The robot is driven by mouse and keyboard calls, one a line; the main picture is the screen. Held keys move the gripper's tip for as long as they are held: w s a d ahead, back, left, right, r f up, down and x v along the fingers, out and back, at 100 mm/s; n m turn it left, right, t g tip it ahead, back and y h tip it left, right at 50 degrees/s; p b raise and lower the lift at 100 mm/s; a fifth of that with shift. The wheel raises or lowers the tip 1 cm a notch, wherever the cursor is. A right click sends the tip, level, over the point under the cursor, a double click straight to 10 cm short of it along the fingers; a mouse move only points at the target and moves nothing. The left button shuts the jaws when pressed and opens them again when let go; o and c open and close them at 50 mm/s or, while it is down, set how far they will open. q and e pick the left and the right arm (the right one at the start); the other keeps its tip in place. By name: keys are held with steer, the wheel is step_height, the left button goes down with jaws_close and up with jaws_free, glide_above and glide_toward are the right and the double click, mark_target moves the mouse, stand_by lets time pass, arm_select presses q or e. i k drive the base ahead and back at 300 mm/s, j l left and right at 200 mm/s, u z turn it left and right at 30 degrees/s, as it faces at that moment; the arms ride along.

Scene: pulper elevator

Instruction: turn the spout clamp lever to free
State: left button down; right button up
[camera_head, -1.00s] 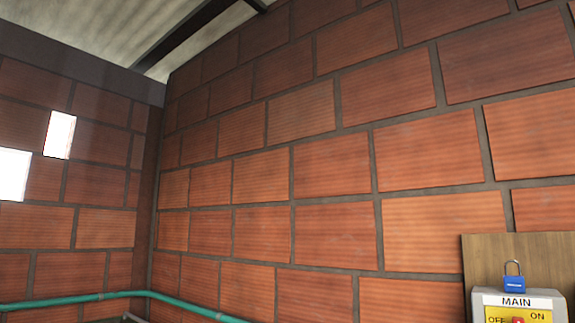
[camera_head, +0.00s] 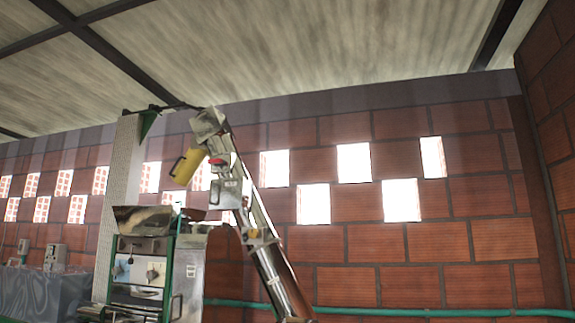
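The inclined metal elevator (camera_head: 257,225) rises from lower centre to its head (camera_head: 208,124) at upper left. A yellow spout (camera_head: 187,166) hangs tilted from the head's left side. A small red part (camera_head: 217,161) sits just right of the spout. It may be the clamp lever, but it is too small to tell its shape or position. Neither of my grippers is in view.
A metal machine with a hopper (camera_head: 143,220) stands below the spout. A pale column (camera_head: 120,190) is behind it to the left. A green pipe (camera_head: 400,312) runs low along the brick wall (camera_head: 440,247). Grey boxes (camera_head: 55,257) are at far left.

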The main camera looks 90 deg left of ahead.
mark_target(218, 162)
steer(key=u, duration=3.25)
steer(key=i+j, duration=0.35)
steer(key=i, duration=0.2)
steer(key=i+j, duration=0.4)
steer(key=i, duration=0.15)
steer(key=i+j+u, duration=0.1)
steer(key=i+j, duration=0.25)
steer(key=i, duration=0.2)
